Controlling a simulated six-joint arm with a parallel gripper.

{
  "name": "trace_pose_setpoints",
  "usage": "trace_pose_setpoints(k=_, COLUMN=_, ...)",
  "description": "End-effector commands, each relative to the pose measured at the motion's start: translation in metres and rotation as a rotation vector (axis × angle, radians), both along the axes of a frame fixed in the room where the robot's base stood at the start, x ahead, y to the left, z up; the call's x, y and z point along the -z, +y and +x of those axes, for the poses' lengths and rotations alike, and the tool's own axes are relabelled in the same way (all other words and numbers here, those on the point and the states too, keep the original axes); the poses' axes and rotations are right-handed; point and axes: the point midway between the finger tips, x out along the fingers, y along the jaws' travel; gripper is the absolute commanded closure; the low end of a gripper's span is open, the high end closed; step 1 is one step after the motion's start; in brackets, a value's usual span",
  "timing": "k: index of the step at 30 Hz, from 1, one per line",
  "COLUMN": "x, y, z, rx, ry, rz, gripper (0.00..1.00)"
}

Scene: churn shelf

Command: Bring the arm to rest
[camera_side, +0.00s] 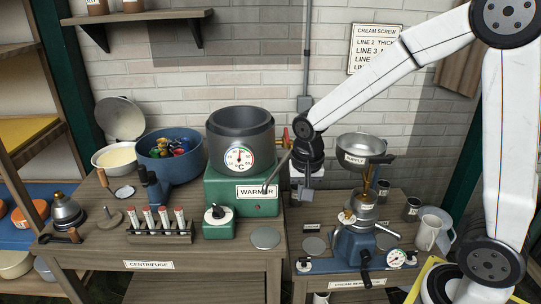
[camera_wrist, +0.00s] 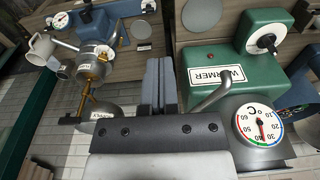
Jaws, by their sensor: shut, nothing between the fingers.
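My gripper (camera_side: 306,195) hangs in the middle of the side view, just right of the green warmer (camera_side: 230,195) and above the gap between the two benches. In the wrist view its grey fingers (camera_wrist: 159,84) are pressed together with nothing between them. A grey bent rod (camera_side: 276,174) slopes down in front of the warmer's right side; it also shows close beside the fingers in the wrist view (camera_wrist: 213,92). Whether the gripper touches the rod cannot be told. My white arm reaches in from the right.
A dark pot (camera_side: 240,125) with a dial (camera_side: 238,159) sits on the warmer. Right of my gripper stands the cream separator (camera_side: 355,242) with its supply bowl (camera_side: 361,146). A blue tub (camera_side: 168,150) and a rack of tubes (camera_side: 160,225) are at left. A wall shelf (camera_side: 135,16) is above.

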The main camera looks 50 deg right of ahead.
Motion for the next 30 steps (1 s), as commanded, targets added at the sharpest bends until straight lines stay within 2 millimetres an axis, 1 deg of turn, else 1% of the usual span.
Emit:
trace_pose_setpoints(k=1, x=0.003, y=0.002, z=-0.007, rx=-0.063, ry=-0.01, rz=0.002, gripper=1.0)
trace_pose_setpoints(k=9, x=0.019, y=0.009, z=-0.042, rx=-0.421, ry=-0.066, rz=-0.013, gripper=1.0)
trace_pose_setpoints(k=15, x=0.028, y=0.013, z=-0.065, rx=-0.644, ry=-0.105, rz=-0.041, gripper=1.0)
trace_pose_setpoints(k=21, x=0.032, y=0.014, z=-0.076, rx=-0.762, ry=-0.125, rz=-0.062, gripper=1.0)
trace_pose_setpoints(k=30, x=0.033, y=0.015, z=-0.078, rx=-0.779, ry=-0.128, rz=-0.066, gripper=1.0)
